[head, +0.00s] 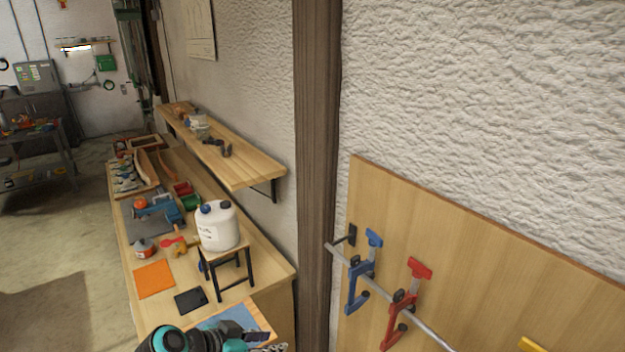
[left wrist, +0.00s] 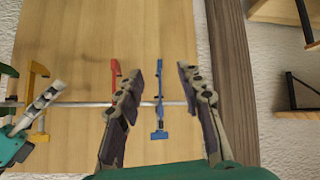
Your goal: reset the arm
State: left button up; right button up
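My left gripper (head: 268,347) shows at the bottom edge of the head view, mostly cut off. In the left wrist view the left gripper (left wrist: 168,85) has its two fingers spread wide with nothing held between them. A blue clamp (left wrist: 160,105) on the wall rail shows in the gap between the fingers, behind them. Part of a teal and grey gripper (left wrist: 38,108), which looks like my right one, enters at the left edge of the left wrist view; its opening cannot be made out.
A wooden board (head: 470,260) on the wall bears a metal rail (head: 400,308) with a blue clamp (head: 360,280) and a red clamp (head: 403,300). A workbench with tools and a white canister (head: 217,230) on a small stand lies left. A wooden shelf (head: 240,160) juts above it.

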pick_arm(q)
jog(key=s+a+f+n+y+b, duration=0.3)
jog(key=s+a+f+b, duration=0.1)
jog(key=f+b, duration=0.4)
jog(key=s+a+f+n+y+b, duration=0.4)
jog(key=f+b, duration=0.4)
jog(key=f, duration=0.3)
jog(key=shift+s+t, duration=0.3)
jog(key=shift+s, duration=0.05)
pick_arm(e)
notch_tip(320, 180, down, 18)
jog(key=shift+d, duration=0.15)
pick_arm(q)
jog(key=shift+f, duration=0.15)
pick_arm(e)
jog(key=shift+c, duration=0.3)
